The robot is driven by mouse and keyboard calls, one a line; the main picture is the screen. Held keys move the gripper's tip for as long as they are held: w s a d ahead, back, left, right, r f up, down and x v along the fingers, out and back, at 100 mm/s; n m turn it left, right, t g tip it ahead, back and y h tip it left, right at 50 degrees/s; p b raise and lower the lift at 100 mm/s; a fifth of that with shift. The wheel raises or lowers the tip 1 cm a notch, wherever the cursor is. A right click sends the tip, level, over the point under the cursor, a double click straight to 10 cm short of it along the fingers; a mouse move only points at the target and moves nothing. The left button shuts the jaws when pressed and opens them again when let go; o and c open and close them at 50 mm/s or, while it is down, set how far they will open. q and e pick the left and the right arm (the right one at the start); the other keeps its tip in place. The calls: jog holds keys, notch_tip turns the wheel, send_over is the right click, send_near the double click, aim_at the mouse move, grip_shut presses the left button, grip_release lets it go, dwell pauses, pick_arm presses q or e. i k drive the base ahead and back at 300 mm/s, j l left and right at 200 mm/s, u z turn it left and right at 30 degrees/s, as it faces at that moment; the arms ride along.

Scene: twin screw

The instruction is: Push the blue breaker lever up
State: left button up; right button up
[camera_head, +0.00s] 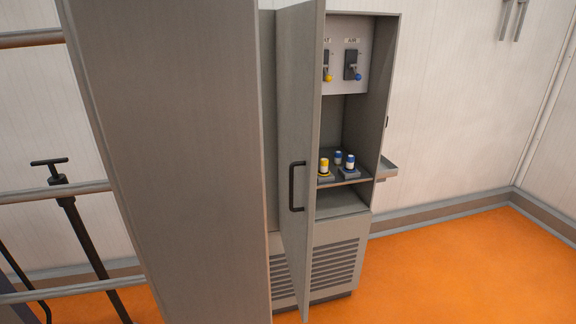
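The blue breaker lever (357,76) is on a grey panel (369,51) in the upper part of an open cabinet, right of centre in the head view. Its blue knob points down from a black switch body. A second lever with a yellow knob (329,77) sits to its left, also pointing down and partly hidden by the cabinet door (298,120). The door stands open with a black handle (296,186). Neither of my grippers shows in the head view.
A shelf below the panel holds one yellow-and-white cylinder (324,166) and two blue-and-white ones (350,161). A large grey panel (175,150) blocks the left middle. Railings (40,195) stand at left. Orange floor (450,265) is clear at right.

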aim_at(358, 77)
jog(key=l+z, duration=0.7)
jog(key=i+l+z, duration=0.15)
jog(key=z, duration=0.2)
jog(key=i+l+z, duration=0.2)
jog(key=z, duration=0.15)
jog(key=i+l+z, duration=0.45)
jog(key=z, duration=0.25)
jog(key=i+u, duration=0.35)
jog(key=u, duration=0.15)
jog(key=i+u, duration=0.45)
jog(key=i+l+u, duration=0.15)
jog(key=u, duration=0.35)
jog(key=i+j+u, duration=0.2)
jog(key=i+u, duration=0.15)
jog(key=i, duration=0.15)
jog(key=i+j+u, duration=0.1)
jog(key=i+u, duration=0.25)
jog(key=i, duration=0.15)
jog(key=i+l+u, duration=0.1)
jog(key=i+u, duration=0.25)
jog(key=i, duration=0.15)
jog(key=i+l+u, duration=0.2)
jog(key=i+u, duration=0.15)
jog(key=i, duration=0.15)
jog(key=i+l+u, duration=0.35)
jog(key=i, duration=0.15)
jog(key=i+j, duration=0.1)
jog(key=i, duration=0.4)
